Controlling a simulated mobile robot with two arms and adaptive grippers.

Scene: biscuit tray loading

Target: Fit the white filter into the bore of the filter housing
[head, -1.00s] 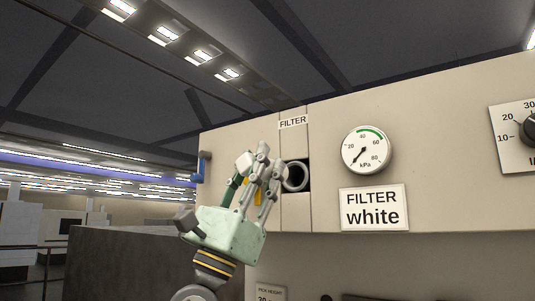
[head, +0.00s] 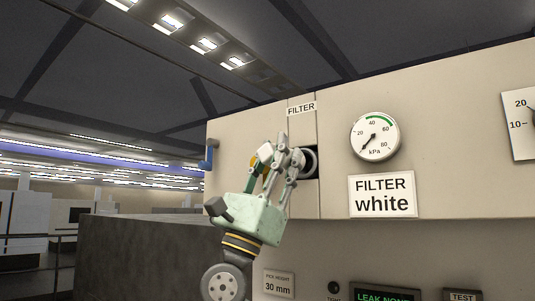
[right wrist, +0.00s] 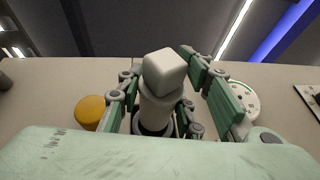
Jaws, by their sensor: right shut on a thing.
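The white filter (right wrist: 160,100), a pale cylinder with a block-shaped end, is between the fingers of my right gripper (head: 284,156), which is shut on it. It also shows in the right wrist view (right wrist: 163,98). The filter housing (head: 301,200) is a beige panel section under a "FILTER" label. Its bore has a grey ring (head: 312,160) at a dark opening, partly covered by my fingers in the head view. In the right wrist view the dark ring (right wrist: 140,125) lies behind the filter. How far the filter is inside the bore is hidden. My left gripper is not in view.
A pressure gauge (head: 375,136) and a "FILTER white" sign (head: 382,194) are right of the bore. A blue handle (head: 208,156) is at the panel's left edge. A yellow round part (right wrist: 90,112) is left of the filter in the right wrist view.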

